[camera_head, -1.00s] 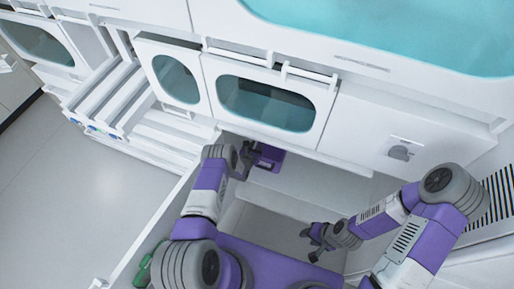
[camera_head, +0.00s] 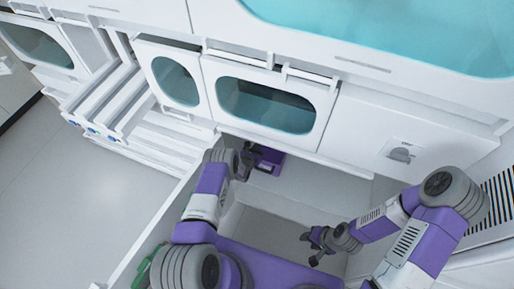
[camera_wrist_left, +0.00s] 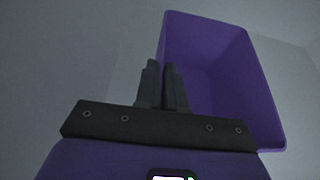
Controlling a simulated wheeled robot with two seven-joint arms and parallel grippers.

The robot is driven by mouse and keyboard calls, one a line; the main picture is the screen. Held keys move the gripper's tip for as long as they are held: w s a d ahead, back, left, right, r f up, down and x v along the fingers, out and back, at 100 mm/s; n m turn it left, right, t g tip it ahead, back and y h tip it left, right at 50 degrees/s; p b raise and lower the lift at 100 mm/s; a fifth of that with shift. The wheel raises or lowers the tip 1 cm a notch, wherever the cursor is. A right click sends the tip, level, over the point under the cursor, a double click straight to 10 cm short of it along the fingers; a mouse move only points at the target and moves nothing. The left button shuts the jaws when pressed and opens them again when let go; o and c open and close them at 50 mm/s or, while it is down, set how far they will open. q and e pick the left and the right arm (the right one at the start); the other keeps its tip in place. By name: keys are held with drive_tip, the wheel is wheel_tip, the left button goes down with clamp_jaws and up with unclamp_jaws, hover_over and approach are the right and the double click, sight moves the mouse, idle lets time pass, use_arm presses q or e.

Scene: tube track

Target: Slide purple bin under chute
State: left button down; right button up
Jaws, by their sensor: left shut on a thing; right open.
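The purple bin (camera_head: 269,160) sits on the white surface just below the windowed cabinet doors, partly hidden by my left gripper. My left gripper (camera_head: 246,160) is shut on the bin's left side. In the left wrist view, the left gripper's dark fingers (camera_wrist_left: 165,85) close over the near-left wall of the purple bin (camera_wrist_left: 225,85). The bin looks open-topped and empty in that view. My right gripper (camera_head: 312,244) is open and empty, well to the right of and nearer than the bin. I cannot make out a chute.
White cabinet doors with teal windows (camera_head: 265,106) hang right behind the bin. Opened white drawers (camera_head: 105,100) stand at the left. A knob panel (camera_head: 402,152) is on the cabinet at the right. The floor at the left (camera_head: 60,185) is clear.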

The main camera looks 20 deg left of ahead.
use_arm(q)
drive_tip(key=shift+s+d+p, duration=0.15)
drive_tip(key=shift+d+p, duration=0.15)
drive_tip(key=shift+d, duration=0.7)
drive_tip(key=shift+s+d+p, duration=0.1)
drive_tip(key=shift+d+p, duration=0.15)
drive_tip(key=shift+d, duration=0.75)
drive_tip(key=shift+s+d+p, duration=0.15)
drive_tip(key=shift+d+p, duration=0.15)
drive_tip(key=shift+d, duration=0.7)
drive_tip(key=shift+s+d+p, duration=0.1)
drive_tip(key=shift+d+p, duration=0.2)
drive_tip(key=shift+d, duration=0.7)
drive_tip(key=shift+s+d+p, duration=0.15)
drive_tip(key=shift+d+p, duration=0.1)
drive_tip(key=shift+d, duration=0.75)
drive_tip(key=shift+s+d+p, duration=0.1)
drive_tip(key=shift+d+p, duration=0.1)
drive_tip(key=shift+d, duration=0.85)
